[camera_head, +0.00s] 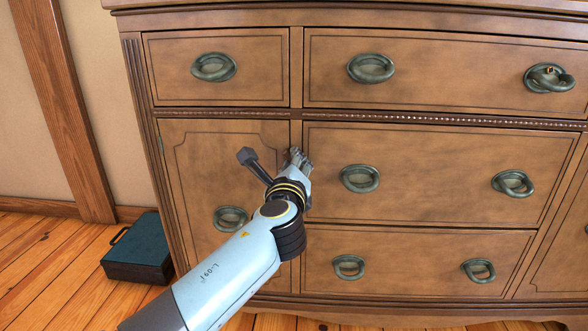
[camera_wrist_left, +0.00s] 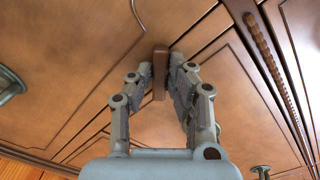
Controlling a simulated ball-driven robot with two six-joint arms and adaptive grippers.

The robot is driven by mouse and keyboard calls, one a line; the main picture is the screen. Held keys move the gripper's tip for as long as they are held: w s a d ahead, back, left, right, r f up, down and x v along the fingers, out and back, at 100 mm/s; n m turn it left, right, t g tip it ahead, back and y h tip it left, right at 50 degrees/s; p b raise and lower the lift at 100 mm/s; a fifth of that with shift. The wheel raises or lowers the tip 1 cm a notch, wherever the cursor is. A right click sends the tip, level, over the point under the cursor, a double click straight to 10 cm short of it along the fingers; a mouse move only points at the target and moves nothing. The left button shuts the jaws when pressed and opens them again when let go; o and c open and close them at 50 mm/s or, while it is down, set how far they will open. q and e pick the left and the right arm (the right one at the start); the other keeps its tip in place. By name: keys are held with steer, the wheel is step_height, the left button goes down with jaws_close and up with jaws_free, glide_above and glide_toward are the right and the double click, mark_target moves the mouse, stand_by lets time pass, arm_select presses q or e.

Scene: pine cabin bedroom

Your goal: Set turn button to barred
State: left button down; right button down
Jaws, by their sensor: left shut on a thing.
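The turn button (camera_wrist_left: 159,82) is a small brown wooden bar on the cabinet front, seen in the left wrist view between my fingers. It lies slanted to the stile seam beside the cupboard door (camera_head: 205,170). My left gripper (camera_head: 298,158) is at the upper right edge of that door, by the stile between door and drawers. In the left wrist view my left gripper (camera_wrist_left: 161,68) has its fingers closed on both sides of the button. The head view hides the button behind the gripper. My right gripper is in neither view.
Ring handles stand out from the drawers, such as one right of my gripper (camera_head: 360,178). The door's own handle (camera_head: 231,218) is beside my arm. A dark green case (camera_head: 140,250) stands on the plank floor at left. A beaded moulding (camera_head: 430,119) runs above.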

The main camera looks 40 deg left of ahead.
arm_select(q)
steer(key=shift+s+a+f+n+b, duration=0.15)
steer(key=shift+n+b, duration=0.8)
steer(key=shift+n, duration=1.2)
steer(key=shift+w+d+f+n+b, duration=0.1)
steer(key=shift+f+n+b, duration=0.15)
steer(key=shift+n+b, duration=1.3)
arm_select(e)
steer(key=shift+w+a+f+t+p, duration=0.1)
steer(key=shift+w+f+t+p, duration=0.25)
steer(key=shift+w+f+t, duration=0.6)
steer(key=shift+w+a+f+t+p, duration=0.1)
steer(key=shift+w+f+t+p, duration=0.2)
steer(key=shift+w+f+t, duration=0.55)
arm_select(q)
steer(key=shift+n, duration=0.7)
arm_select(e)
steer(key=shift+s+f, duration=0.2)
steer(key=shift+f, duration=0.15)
arm_select(q)
steer(key=c, duration=1.3)
jaws_free()
steer(key=shift+r, duration=0.1)
steer(key=v, duration=0.7)
steer(key=shift+s, duration=0.25)
